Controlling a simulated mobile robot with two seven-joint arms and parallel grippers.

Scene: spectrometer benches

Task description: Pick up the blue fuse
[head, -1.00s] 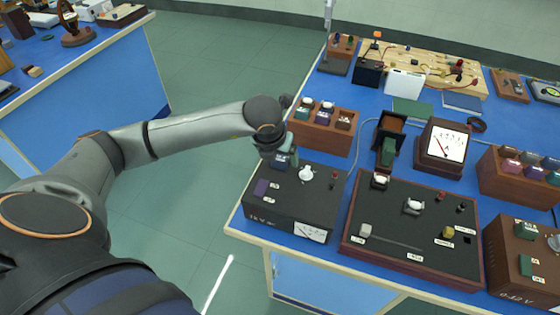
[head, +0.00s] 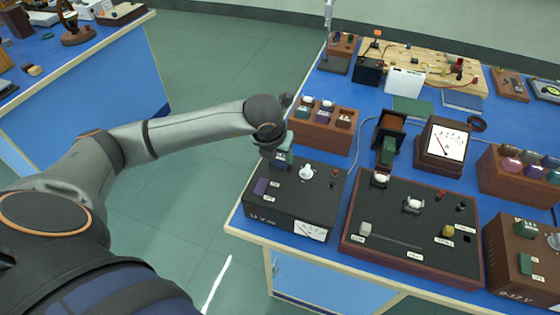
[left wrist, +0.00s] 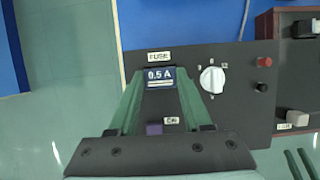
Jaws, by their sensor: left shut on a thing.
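The blue fuse (left wrist: 160,78), marked 0.5 A, sits between the green fingertips of my left gripper (left wrist: 160,88) in the left wrist view. The gripper is shut on it. The fuse is by the FUSE label on the black-topped supply box (head: 315,190). In the head view, my left gripper (head: 279,153) points down at that box's back left part, with the fuse (head: 281,163) small below it. I cannot tell whether the fuse is clear of its socket.
A white knob (left wrist: 212,79) is close to the right of the left fingers, and a purple switch (left wrist: 154,128) lies between them. A wooden block with several coloured pieces (head: 324,133) stands behind the box. A wide black-topped panel (head: 400,235) stands to the right.

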